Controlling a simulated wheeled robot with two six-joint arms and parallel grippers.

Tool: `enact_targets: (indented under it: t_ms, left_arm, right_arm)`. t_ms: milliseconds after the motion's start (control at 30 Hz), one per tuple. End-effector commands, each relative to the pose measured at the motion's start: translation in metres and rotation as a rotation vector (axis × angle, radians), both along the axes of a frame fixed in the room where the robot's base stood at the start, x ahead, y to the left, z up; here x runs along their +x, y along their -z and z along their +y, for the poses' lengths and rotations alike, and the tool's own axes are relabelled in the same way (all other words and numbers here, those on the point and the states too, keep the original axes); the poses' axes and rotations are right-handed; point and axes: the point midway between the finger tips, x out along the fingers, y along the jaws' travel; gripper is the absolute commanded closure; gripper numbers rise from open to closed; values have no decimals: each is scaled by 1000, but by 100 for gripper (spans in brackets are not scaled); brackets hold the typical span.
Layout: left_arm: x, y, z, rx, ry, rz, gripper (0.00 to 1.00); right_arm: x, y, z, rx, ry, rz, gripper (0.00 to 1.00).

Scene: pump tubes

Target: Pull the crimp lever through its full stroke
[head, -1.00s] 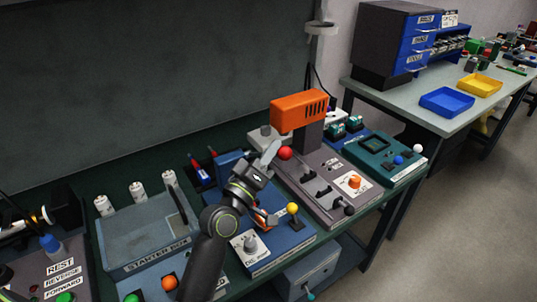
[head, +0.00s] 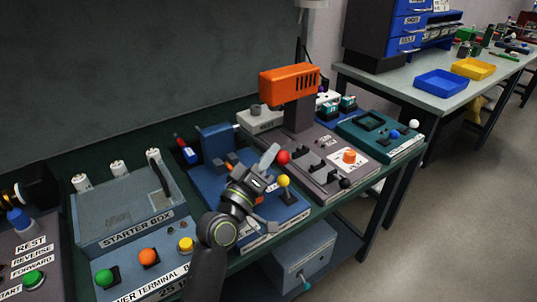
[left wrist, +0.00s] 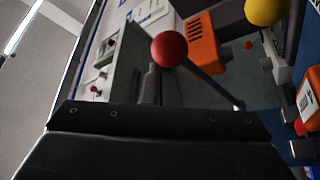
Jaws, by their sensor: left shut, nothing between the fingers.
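A lever with a red ball knob (head: 283,157) stands by the blue station (head: 217,140), its knob just above and near a yellow knob (head: 284,181). In the left wrist view the red knob (left wrist: 169,49) sits on a dark rod that runs down to the right. My left gripper (head: 269,156) is shut, with nothing between its fingers. Its tip is right beside the red knob, on its left in the head view; I cannot tell for certain whether they touch. The lever's foot is hidden in the head view. My right gripper is not in view.
The orange machine head (head: 289,85) stands just behind, over a grey panel (head: 325,193) with switches. The starter box (head: 125,228) is to the left. A teal unit (head: 385,145) lies to the right. The bench is crowded around the gripper.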

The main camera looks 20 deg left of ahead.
Motion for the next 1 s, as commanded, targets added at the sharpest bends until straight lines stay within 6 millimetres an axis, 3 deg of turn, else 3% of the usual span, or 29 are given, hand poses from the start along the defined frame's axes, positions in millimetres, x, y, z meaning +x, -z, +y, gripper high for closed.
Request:
enact_targets:
  t_ms: [567,767,1000]
  left_arm:
    - [-1,5,0,1,2,6,100]
    - [-24,15,7,1,1,6,100]
    - [-70,31,20,1,-1,4,100]
  right_arm:
    - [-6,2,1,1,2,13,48]
    - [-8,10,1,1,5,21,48]
    - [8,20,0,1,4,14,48]
